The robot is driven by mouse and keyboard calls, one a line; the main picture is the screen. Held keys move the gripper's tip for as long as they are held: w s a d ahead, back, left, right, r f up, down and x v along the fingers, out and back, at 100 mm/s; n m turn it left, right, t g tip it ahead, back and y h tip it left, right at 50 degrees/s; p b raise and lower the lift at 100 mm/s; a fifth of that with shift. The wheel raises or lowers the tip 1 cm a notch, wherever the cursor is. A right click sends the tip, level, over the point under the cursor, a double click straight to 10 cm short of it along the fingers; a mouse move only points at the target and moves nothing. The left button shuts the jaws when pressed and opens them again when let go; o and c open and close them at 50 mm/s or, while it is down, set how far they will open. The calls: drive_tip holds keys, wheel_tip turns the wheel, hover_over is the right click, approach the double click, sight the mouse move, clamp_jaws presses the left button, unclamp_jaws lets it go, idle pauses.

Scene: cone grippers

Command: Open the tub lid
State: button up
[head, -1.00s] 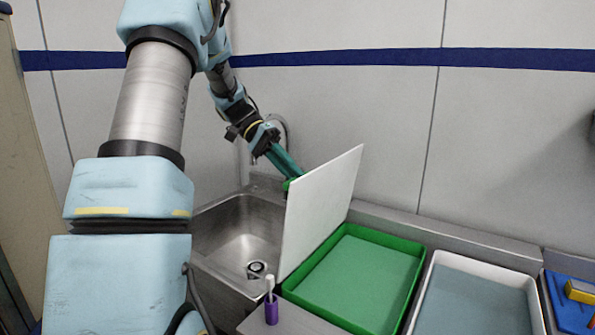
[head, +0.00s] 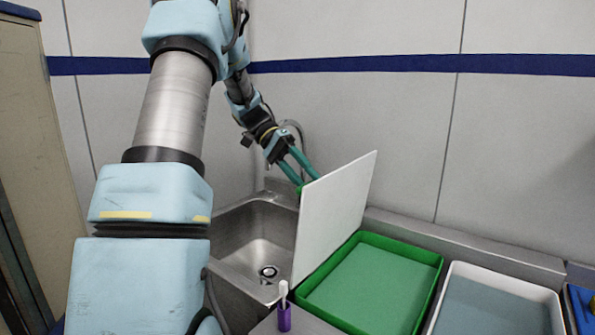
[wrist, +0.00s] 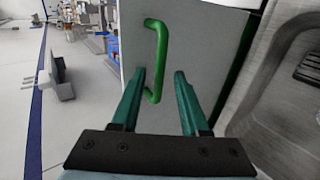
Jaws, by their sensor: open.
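The tub (head: 436,268) is a green tray on the counter, and its inside shows in the head view. Its white lid (head: 336,215) stands up steeply along the tub's left edge, swung clear of the opening. A green bar handle (wrist: 162,38) is on the lid's outer face in the wrist view; in the head view the lid mostly hides it. My gripper (head: 309,183) is behind the lid's upper left edge. In the wrist view my gripper (wrist: 160,73) is open, fingers apart, with the handle's lower end between or just beyond the tips. Contact cannot be told.
A steel sink (head: 245,235) with a tap lies left of the lid. A purple cup with a white stick (head: 284,318) stands at the tub's near left corner. A white tray (head: 500,277) sits right of the tub, with a blue one (head: 580,305) beyond. The wall is close behind.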

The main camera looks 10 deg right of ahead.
drive_tip(key=b+v, duration=0.2)
drive_tip(key=v, duration=0.8)
drive_tip(key=shift+a, duration=0.1)
drive_tip(key=s+a+f+n+t+y, duration=0.3)
drive_tip(key=s+a+f+t, duration=0.1)
drive_tip(key=s+f, duration=0.6)
drive_tip(key=s+a+f+n+t+y, duration=0.4)
drive_tip(key=s+a+f, duration=0.1)
drive_tip(key=s+f, duration=0.4)
drive_tip(key=shift+s+f+t+y, duration=0.3)
drive_tip(key=shift+s+f+t, duration=0.05)
drive_tip(key=shift+f+t, duration=0.1)
